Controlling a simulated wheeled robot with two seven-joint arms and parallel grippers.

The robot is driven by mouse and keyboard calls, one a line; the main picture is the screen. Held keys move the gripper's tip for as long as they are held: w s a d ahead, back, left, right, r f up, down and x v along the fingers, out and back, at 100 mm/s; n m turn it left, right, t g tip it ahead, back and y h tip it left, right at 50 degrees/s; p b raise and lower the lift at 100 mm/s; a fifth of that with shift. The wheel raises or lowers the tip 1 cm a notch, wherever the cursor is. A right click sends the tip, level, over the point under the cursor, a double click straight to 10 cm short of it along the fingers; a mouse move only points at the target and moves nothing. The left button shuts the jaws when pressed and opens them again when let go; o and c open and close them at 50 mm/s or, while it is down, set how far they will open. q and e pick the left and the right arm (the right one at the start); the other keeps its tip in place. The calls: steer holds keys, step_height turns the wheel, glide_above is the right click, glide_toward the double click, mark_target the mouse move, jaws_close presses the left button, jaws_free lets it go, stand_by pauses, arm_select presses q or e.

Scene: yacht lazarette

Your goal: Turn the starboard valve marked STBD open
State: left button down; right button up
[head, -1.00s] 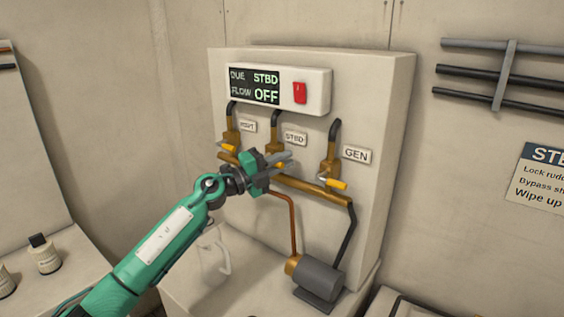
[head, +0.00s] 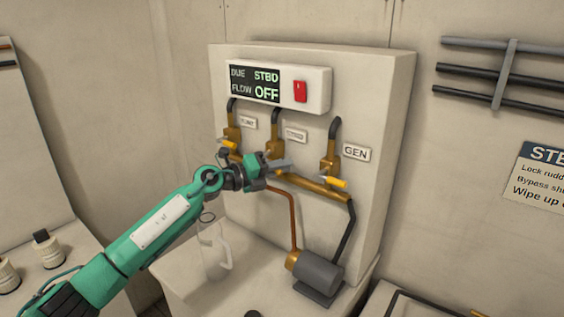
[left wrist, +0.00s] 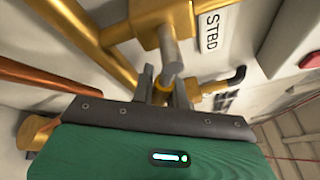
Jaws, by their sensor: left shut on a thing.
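The STBD valve (head: 275,147) is the middle of three brass valves on the pale panel. Its STBD label (left wrist: 211,30) reads clearly in the left wrist view, where the brass valve body (left wrist: 160,18) and a grey stem (left wrist: 171,50) also show. The display (head: 254,84) reads DUE STBD, FLOW OFF. My right gripper is out of view.
The left valve (head: 232,138) and the GEN valve (head: 330,163) stand close on either side. A brass pipe (head: 315,187) runs below them. A red switch (head: 300,91) is above. A grey pump (head: 320,274) and a clear jug (head: 214,255) stand on the ledge.

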arm_select(q)
steer(key=shift+w+a+f+m+y, duration=0.15)
steer(key=shift+f+m+y, duration=0.2)
steer(key=shift+m, duration=0.25)
steer(key=c, duration=1.4)
jaws_free()
